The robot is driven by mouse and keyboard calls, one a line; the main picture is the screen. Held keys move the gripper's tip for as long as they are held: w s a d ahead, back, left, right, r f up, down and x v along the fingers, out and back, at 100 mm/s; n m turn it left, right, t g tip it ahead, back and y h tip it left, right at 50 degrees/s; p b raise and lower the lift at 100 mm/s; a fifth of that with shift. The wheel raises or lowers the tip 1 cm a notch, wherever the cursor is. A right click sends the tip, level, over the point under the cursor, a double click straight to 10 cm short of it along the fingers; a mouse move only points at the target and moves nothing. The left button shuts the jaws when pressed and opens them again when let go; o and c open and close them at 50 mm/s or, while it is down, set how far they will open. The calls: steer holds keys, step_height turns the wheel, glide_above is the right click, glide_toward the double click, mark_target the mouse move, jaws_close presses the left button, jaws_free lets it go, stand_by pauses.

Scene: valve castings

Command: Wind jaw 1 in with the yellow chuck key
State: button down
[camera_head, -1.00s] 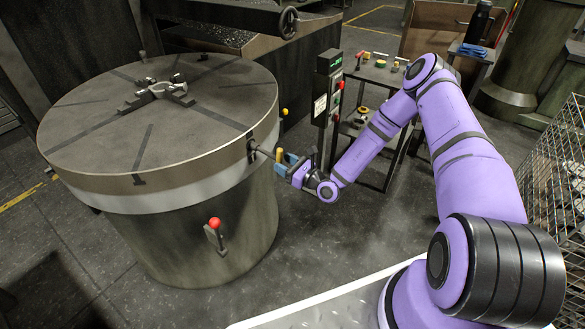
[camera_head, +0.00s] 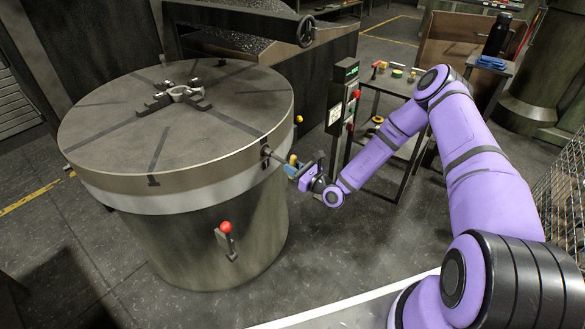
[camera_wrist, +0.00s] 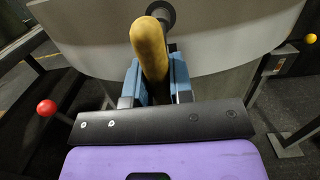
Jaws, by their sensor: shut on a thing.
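The yellow chuck key (camera_head: 293,159) is held by my gripper (camera_head: 291,169) at the right side of the round chuck (camera_head: 105,128). Its dark shaft reaches a socket in the chuck's rim and appears to sit in it. In the wrist view the yellow handle (camera_wrist: 149,48) stands between the blue fingers of my gripper (camera_wrist: 153,85), which are shut on it. Behind it a dark round socket (camera_wrist: 161,13) shows in part; the handle hides the rest. A metal casting (camera_head: 182,92) sits amid the dark jaws (camera_head: 152,105) on the chuck top. I cannot tell which is jaw 1.
A red-knobbed lever (camera_head: 226,228) sticks out of the chuck's base. A control post (camera_head: 342,100) with buttons stands close behind my gripper. A small table (camera_head: 392,85) with coloured parts is beyond it. A wire basket (camera_head: 565,190) is at the right. Open floor lies in front of the chuck.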

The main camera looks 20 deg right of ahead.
steer(key=shift+r, duration=0.2)
steer(key=shift+r+g+h, duration=0.3)
steer(key=shift+r+g, duration=0.05)
steer(key=shift+g, duration=0.05)
stand_by(0.6)
steer(key=m, duration=0.4)
stand_by(0.3)
steer(key=m, duration=0.4)
